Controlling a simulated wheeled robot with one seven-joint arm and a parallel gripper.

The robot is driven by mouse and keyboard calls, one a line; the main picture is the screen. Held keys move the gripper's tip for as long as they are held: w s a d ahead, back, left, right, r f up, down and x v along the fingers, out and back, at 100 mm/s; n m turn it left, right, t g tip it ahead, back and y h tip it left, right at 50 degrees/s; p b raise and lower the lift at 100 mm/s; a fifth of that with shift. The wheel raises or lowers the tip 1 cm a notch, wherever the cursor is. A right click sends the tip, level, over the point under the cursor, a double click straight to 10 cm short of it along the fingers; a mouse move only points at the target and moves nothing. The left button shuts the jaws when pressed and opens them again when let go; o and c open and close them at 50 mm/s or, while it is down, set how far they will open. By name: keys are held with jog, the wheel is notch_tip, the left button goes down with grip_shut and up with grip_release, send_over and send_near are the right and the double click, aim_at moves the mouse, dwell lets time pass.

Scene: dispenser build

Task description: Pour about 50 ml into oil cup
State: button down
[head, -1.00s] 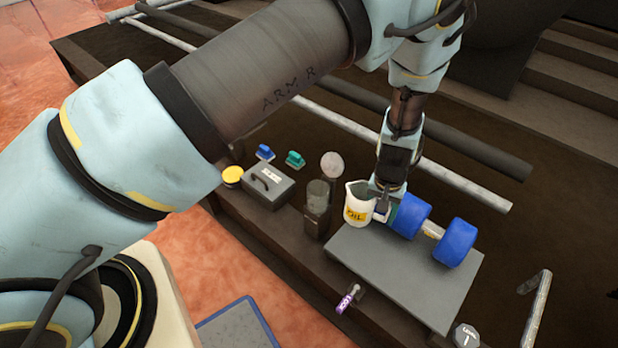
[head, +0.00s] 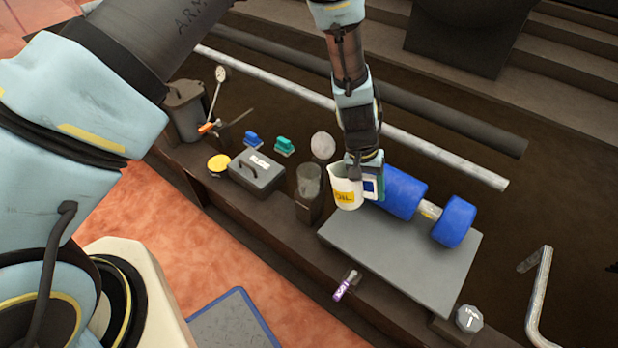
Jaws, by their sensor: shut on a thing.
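A white jug with a yellow OIL label (head: 345,190) is held in my gripper (head: 366,182). The gripper is shut at the jug's right side, probably on its handle; the fingertips are partly hidden. The jug looks about upright and is raised near the left end of the grey plate. A clear cup (head: 309,179) stands on a dark block just left of the jug, apart from it. It may be the oil cup; no label on it is readable. The contents of the jug and the cup cannot be made out.
A blue roller (head: 455,220) lies on the grey plate (head: 395,258), close right of my gripper. A grey box (head: 256,173), a yellow disc (head: 219,163) and a round pale disc (head: 322,146) stand left of and behind the cup. A purple-handled tool (head: 345,285) sits at the front edge.

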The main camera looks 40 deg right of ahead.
aim_at(360, 183)
jog(key=b, duration=0.1)
jog(key=w+r+g+b, duration=0.1)
jog(key=b, duration=0.1)
jog(key=shift+w+a+g+h, duration=0.15)
jog(key=shift+a+g+h, duration=0.15)
jog(key=shift+h, duration=0.1)
jog(key=shift+w+a+r+g+h+b, duration=0.3)
jog(key=shift+w+g+b, duration=0.2)
jog(key=shift+b, duration=0.45)
jog(key=shift+g+h, duration=0.3)
jog(key=shift+g, duration=0.3)
jog(key=r, duration=0.1)
jog(key=r+p, duration=0.1)
jog(key=r, duration=0.1)
jog(key=w+r, duration=0.1)
jog(key=r, duration=0.1)
jog(key=shift+a+r+p, duration=0.15)
jog(key=shift+a+p, duration=0.1)
jog(key=shift+p, duration=0.15)
jog(key=shift+w+a+r+g+h+b, duration=0.15)
jog(key=shift+w+r+g+h+b, duration=0.1)
jog(key=shift+r+g+h+b, duration=0.3)
jog(key=g, duration=0.1)
jog(key=r, duration=0.1)
jog(key=w+r+g+h, duration=0.1)
jog(key=shift+a+r+g+b, duration=0.15)
jog(key=shift+a+g+b, duration=0.1)
jog(key=shift+g+b, duration=0.1)
